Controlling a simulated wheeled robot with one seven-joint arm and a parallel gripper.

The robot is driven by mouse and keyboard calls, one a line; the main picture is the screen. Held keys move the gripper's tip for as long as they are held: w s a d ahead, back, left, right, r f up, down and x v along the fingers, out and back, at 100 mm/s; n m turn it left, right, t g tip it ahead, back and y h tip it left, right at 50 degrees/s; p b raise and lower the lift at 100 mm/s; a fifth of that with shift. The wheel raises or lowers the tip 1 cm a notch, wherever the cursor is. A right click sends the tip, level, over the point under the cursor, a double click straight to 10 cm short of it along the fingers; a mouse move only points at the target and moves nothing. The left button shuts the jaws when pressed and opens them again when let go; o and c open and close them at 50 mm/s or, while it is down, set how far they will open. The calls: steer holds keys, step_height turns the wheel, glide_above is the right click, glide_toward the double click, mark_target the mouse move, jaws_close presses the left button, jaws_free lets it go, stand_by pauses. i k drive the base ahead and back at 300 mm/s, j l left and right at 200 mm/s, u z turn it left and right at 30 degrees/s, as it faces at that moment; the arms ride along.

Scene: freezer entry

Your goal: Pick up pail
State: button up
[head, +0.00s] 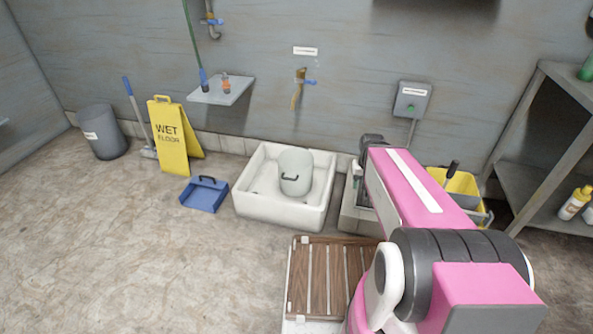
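A pale grey-white pail (296,170) with a small dark handle on its near side stands in a white floor basin (268,209) against the back wall. I cannot tell whether the pail is upright or upside down. My pink arm reaches in from the lower right. A dark part at its far end, seemingly my gripper (368,152), shows to the right of the basin and apart from the pail. The arm link hides much of it, and its fingers cannot be made out.
A slatted wooden mat (318,278) lies in front of the basin. A blue dustpan (205,194), a yellow wet-floor sign (172,138) and a grey bin (102,132) stand left. A yellow bucket (458,184) and metal shelves (540,125) stand right. The left foreground floor is clear.

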mark_target(295, 164)
steer(key=z, duration=1.25)
steer(key=u, duration=1.8)
steer(key=i+j+z, duration=0.1)
steer(key=i, duration=0.25)
steer(key=i+j, duration=0.3)
steer(key=i+l+z, duration=0.05)
